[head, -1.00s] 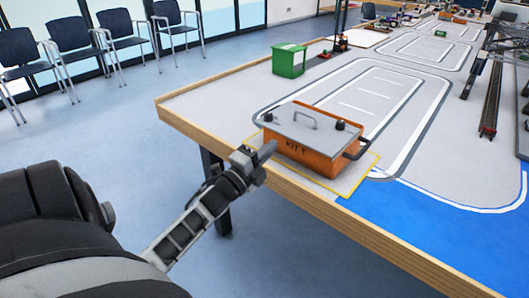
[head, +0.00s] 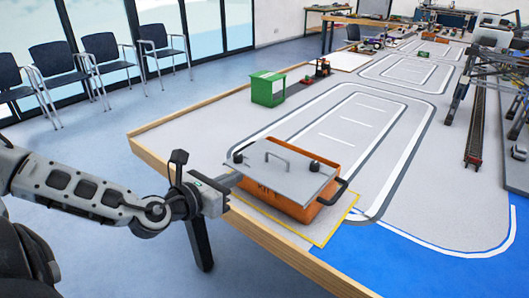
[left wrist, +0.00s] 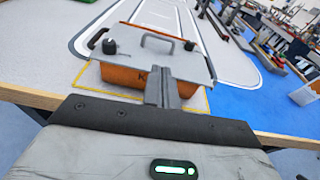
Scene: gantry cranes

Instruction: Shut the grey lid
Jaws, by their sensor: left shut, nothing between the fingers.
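The grey lid (head: 290,180), with a bar handle and dark knobs, lies over an orange box (head: 295,206) near the table's edge. In the head view the lid sits off square, reaching past the box's front, and orange shows along its back edge. The lid (left wrist: 158,60) also shows in the left wrist view, above the box's lettered front. My left gripper (head: 230,181) is shut and empty at the near left side of the box, close to the lid's front edge; contact is unclear. Its fingers (left wrist: 161,90) overlap the box front in the wrist view. My right gripper is not in view.
The box stands on a yellow-outlined patch (head: 322,240) of the wood-edged table (head: 255,228). A green box (head: 268,89) stands farther back. Crane frames and a rail track (head: 476,130) are at the right.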

